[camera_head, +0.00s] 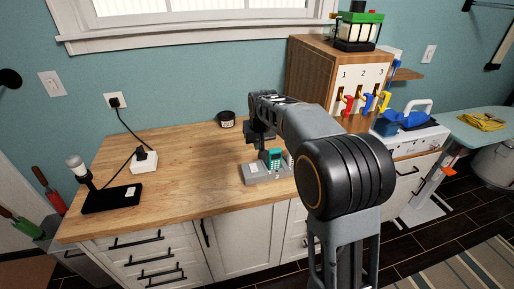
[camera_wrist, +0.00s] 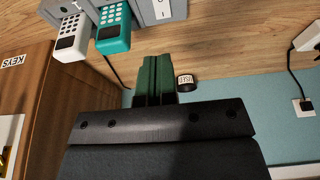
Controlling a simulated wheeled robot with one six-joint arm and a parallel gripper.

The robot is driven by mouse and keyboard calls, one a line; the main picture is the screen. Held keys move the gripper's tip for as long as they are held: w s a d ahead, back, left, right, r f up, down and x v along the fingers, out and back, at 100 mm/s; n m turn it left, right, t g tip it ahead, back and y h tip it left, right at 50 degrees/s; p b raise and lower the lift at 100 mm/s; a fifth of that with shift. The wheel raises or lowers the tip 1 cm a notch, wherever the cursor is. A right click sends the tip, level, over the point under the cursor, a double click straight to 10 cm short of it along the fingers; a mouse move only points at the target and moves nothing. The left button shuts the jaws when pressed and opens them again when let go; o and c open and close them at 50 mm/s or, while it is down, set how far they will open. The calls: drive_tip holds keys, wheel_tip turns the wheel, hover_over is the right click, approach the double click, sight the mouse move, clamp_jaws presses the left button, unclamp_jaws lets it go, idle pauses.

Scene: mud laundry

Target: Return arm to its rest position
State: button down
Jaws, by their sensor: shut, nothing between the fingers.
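My arm reaches over the wooden counter (camera_head: 180,160) in the head view, with a large black joint in the foreground. My gripper (camera_head: 262,138) hangs at its far end, just behind a grey dock and largely dark in that view. In the wrist view my gripper (camera_wrist: 155,80) shows two dark green fingers pressed together with nothing between them. The grey dock (camera_head: 256,174) holds a teal handset (camera_head: 274,156) and a white handset, which also show at the top of the wrist view (camera_wrist: 113,28). The fingers look apart from the handsets.
A small black round container (camera_head: 226,119) stands behind the gripper near the wall. A white power box (camera_head: 144,162) and a black stand (camera_head: 112,198) are on the left. A wooden key cabinet (camera_head: 309,70) rises on the right. The counter's middle left is clear.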

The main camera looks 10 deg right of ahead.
idle(0.4)
drive_tip(key=s+d+f, duration=0.1)
drive_tip(key=s+d, duration=0.2)
drive_tip(key=s, duration=2.4)
drive_tip(key=shift+f+m+t, duration=0.15)
drive_tip(key=shift+m+t, duration=0.15)
drive_tip(key=shift+t, duration=0.1)
